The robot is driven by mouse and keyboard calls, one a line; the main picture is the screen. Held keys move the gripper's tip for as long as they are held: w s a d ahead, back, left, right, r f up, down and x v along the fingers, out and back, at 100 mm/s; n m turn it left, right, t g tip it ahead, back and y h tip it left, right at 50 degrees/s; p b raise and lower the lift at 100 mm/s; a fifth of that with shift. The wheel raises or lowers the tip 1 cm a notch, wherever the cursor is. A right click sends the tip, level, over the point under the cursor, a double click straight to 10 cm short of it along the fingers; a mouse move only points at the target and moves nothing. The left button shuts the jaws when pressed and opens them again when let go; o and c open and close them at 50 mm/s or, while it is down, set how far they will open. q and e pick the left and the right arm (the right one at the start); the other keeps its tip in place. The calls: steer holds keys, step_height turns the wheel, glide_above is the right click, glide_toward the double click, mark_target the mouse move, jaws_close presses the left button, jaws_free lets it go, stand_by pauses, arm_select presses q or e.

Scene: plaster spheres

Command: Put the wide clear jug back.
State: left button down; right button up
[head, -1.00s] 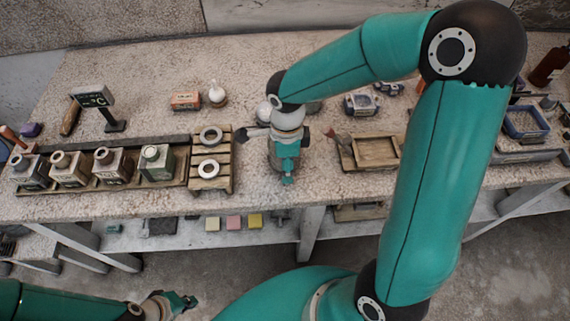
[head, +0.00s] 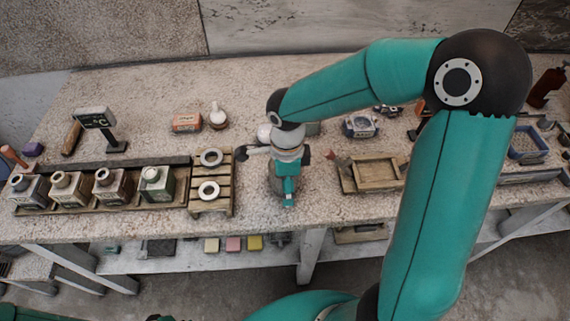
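I cannot make out the wide clear jug for certain. A pale rounded thing (head: 265,133) and a grey-green thing (head: 312,129) show partly behind my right wrist, and either is too covered to name. My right gripper (head: 289,190) is over the front part of the table, between the slatted wooden rack and the shallow wooden tray. I see it from above, and its fingertips and anything between them are unclear. Of my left arm only small parts show at the bottom left edge, and its fingers are out of the picture.
Several square bottles (head: 110,187) stand in a wooden tray at the left. The slatted rack (head: 224,207) holds two pale rings (head: 209,190). A small sign (head: 96,119), an orange box (head: 187,122) and a white-topped flask (head: 218,119) stand behind. A wooden tray (head: 349,183) lies right.

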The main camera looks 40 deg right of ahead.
step_height(320, 180, up, 10)
steer(key=shift+w+d, duration=0.15)
stand_by(0.6)
